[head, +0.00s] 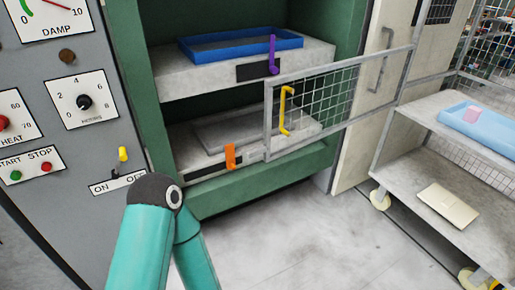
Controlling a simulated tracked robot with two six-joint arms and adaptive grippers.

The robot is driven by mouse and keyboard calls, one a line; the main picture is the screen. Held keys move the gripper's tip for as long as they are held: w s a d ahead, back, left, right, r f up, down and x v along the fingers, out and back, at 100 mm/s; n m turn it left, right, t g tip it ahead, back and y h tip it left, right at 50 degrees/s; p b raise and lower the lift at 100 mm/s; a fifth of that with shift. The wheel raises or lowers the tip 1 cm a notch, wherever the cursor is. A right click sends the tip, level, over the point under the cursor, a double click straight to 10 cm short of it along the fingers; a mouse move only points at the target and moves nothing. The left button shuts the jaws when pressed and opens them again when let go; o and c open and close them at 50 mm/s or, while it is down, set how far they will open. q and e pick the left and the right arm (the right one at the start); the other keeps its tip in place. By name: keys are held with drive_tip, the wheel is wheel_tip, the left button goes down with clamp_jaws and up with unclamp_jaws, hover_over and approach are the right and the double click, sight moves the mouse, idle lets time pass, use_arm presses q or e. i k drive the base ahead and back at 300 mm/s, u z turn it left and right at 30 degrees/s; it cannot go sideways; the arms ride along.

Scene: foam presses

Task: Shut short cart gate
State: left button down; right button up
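The short cart gate (330,98) is a grey frame with wire mesh. It stands swung open, reaching left from the cart's near post across the front of the green press. A yellow handle (284,112) sits near its free left end. The cart (400,122) stands at the right, with grey shelves and mesh sides, and its side toward the press is open. A teal arm of mine with a dark elbow joint shows at the lower left. Neither of my grippers is in view.
The green press (255,178) holds two grey drawers, with purple and orange handles and a blue tray (240,45). A control panel (60,110) stands at left. The cart carries a light blue tray (485,133) and a beige slab (447,205). The floor between is clear.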

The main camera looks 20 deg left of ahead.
sight(266, 150)
drive_tip(key=u, duration=0.4)
drive_tip(key=i, duration=1.05)
drive_tip(key=z, duration=0.4)
